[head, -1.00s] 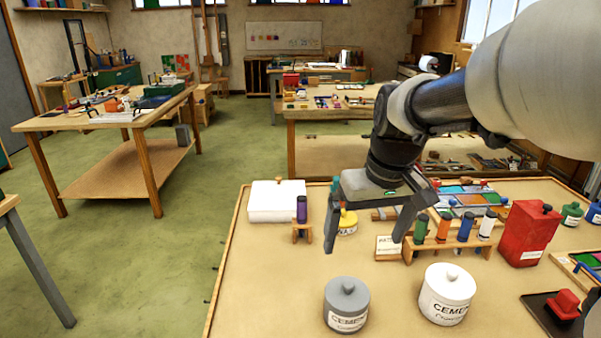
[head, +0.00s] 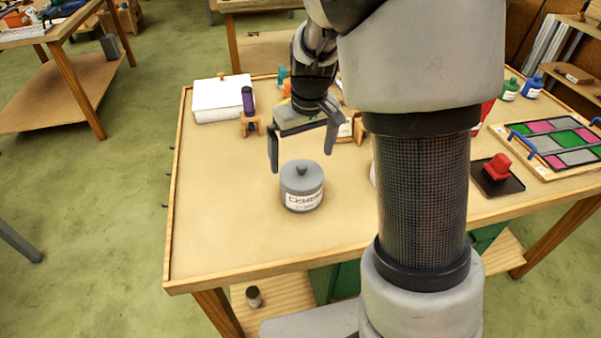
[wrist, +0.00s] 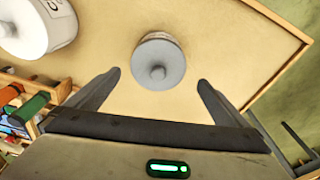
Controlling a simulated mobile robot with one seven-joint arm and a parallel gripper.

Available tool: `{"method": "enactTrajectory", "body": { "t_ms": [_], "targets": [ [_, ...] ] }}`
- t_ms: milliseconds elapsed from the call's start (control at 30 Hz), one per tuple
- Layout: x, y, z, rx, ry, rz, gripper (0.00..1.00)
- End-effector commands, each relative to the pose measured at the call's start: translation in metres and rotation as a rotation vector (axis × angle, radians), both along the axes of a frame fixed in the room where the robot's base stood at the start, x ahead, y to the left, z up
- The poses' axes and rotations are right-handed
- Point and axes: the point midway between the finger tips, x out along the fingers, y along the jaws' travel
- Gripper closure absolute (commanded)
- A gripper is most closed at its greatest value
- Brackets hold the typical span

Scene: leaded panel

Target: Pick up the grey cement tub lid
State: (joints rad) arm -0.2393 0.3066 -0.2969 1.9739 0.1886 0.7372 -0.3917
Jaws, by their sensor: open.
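The grey cement tub (head: 301,193) stands upright on the table with its grey lid (head: 301,172) and round knob on top. In the wrist view the lid (wrist: 160,62) lies ahead of the fingertips, roughly midway between their lines. My gripper (head: 301,158) is open and empty, just behind and above the tub in the head view. Its fingers also show in the wrist view (wrist: 160,80), apart from the lid. The white cement tub (wrist: 35,30) shows at the upper left of the wrist view. In the head view my arm hides nearly all of it.
A white box (head: 222,100) and a purple bottle in a wooden stand (head: 249,112) are at the table's back left. A red stamp-like block (head: 497,168) and a coloured glass panel (head: 560,143) are at right. The table's front left (head: 220,235) is clear.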

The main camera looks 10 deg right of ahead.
Motion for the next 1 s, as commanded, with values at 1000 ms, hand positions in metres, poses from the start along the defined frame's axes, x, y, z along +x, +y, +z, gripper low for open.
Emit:
{"method": "enactTrajectory", "body": {
  "t_ms": [1000],
  "targets": [
    [0.013,-0.001,-0.053,-0.001,-0.001,-0.001,0.38]
  ]
}}
